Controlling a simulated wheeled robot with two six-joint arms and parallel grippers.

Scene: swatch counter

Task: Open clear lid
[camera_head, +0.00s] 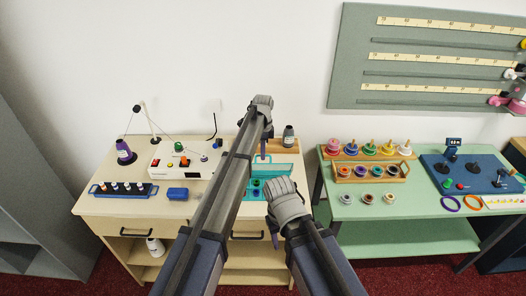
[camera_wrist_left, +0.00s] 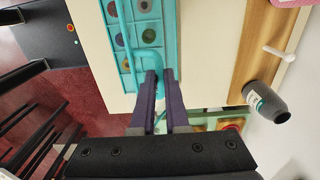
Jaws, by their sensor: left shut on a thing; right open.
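A teal box (camera_head: 256,194) with round items in its compartments sits on the wooden counter, partly hidden by my arms. It shows in the left wrist view (camera_wrist_left: 126,66). The teal-framed clear lid (camera_head: 285,171) stands behind the box's front part and looks raised; its exact angle is hard to tell. My left gripper (camera_head: 263,152) is over the lid. In the left wrist view its purple fingers (camera_wrist_left: 160,78) are shut on the teal lid frame (camera_wrist_left: 152,52). My right gripper (camera_head: 284,186) is open and empty, lower down in front of the box; its fingertips are hard to make out.
A grey bottle (camera_head: 288,137) stands on a wooden tray (camera_head: 274,147) behind the box. A green table (camera_head: 366,208) with spools stands at the right.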

